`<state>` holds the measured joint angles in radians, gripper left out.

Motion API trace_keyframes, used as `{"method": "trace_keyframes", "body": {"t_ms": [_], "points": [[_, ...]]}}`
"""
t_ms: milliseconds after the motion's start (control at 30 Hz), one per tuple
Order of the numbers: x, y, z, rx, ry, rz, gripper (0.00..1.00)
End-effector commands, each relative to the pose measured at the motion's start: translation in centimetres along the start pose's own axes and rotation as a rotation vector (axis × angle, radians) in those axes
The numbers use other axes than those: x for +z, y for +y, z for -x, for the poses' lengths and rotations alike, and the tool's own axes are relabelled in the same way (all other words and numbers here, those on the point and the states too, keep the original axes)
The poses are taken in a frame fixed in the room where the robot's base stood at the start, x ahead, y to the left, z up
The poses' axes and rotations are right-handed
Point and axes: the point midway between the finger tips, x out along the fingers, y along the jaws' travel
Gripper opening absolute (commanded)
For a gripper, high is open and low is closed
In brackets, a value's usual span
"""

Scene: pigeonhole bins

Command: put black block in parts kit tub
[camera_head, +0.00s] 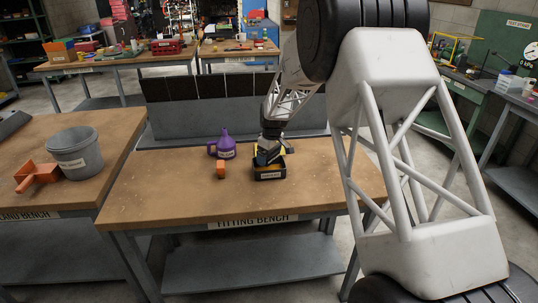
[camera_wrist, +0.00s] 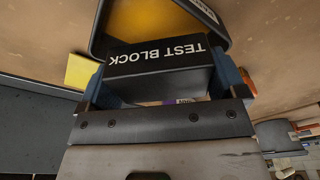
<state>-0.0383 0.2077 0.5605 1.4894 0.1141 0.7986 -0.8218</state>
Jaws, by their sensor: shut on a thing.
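The black block (camera_wrist: 155,65), lettered TEST BLOCK, is held between the blue fingers of my gripper (camera_wrist: 160,84) in the wrist view. In the head view my gripper (camera_head: 266,150) points down over the black open tub (camera_head: 270,175), which has a pale label too small to read. The tub's dark wall (camera_wrist: 219,32) also shows around the far side of the block in the wrist view. Whether the block is above the rim or partly inside the tub, I cannot tell. In the head view the block is hard to separate from my gripper.
A purple jug (camera_head: 226,147) and a small orange block (camera_head: 220,170) stand left of the tub on the fitting bench (camera_head: 160,190). Something yellow (camera_wrist: 83,70) lies beside the tub. Grey pigeonhole bins (camera_head: 195,115) line the bench's back. The bench's front left is clear.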

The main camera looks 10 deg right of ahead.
Motion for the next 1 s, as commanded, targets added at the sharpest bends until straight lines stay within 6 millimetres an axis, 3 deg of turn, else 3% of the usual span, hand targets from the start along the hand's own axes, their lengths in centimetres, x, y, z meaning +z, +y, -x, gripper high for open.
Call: {"method": "trace_keyframes", "body": {"t_ms": [1000], "points": [[0.1,0.1,-1.0,0.001,0.001,0.000,0.41]]}}
